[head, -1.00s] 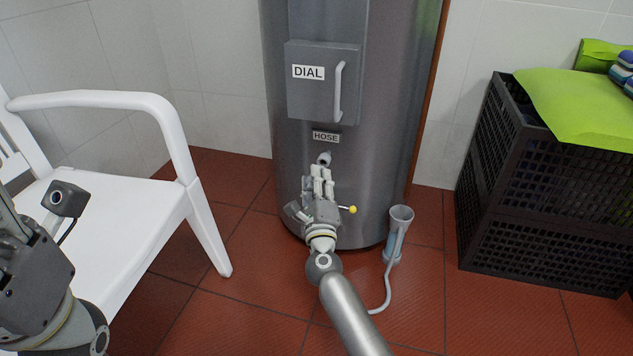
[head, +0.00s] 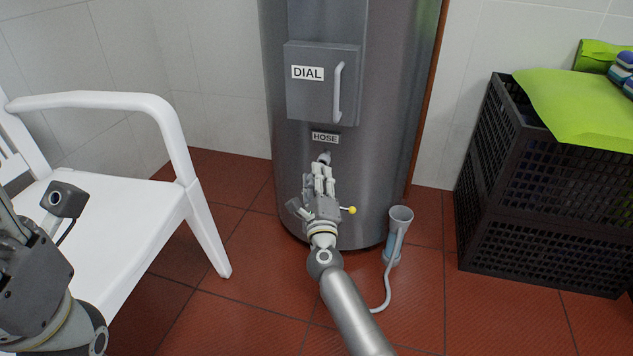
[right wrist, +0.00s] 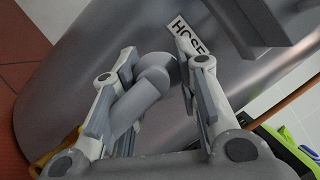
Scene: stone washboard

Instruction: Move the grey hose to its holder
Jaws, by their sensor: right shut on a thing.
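My right gripper (head: 322,180) is at the lower front of the tank (head: 365,170), just below the HOSE label (head: 325,138). It is shut on the grey hose's bent end, whose rounded elbow (right wrist: 153,80) shows between the fingers in the right wrist view. In the head view, the fingers mostly hide this end; a grey rounded piece (head: 324,158) shows just above the fingertips, close to the tank. I cannot tell if it is seated there. A thin grey tube (head: 384,292) runs over the floor. My left gripper (head: 14,225) is partly cut off at the left edge.
A yellow-tipped lever (head: 350,210) sticks out beside my right gripper. A funnel-topped blue-grey cylinder (head: 401,215) stands right of the tank. A white chair (head: 120,215) is at left, black crates (head: 530,235) at right. A handled DIAL box (head: 310,95) is above.

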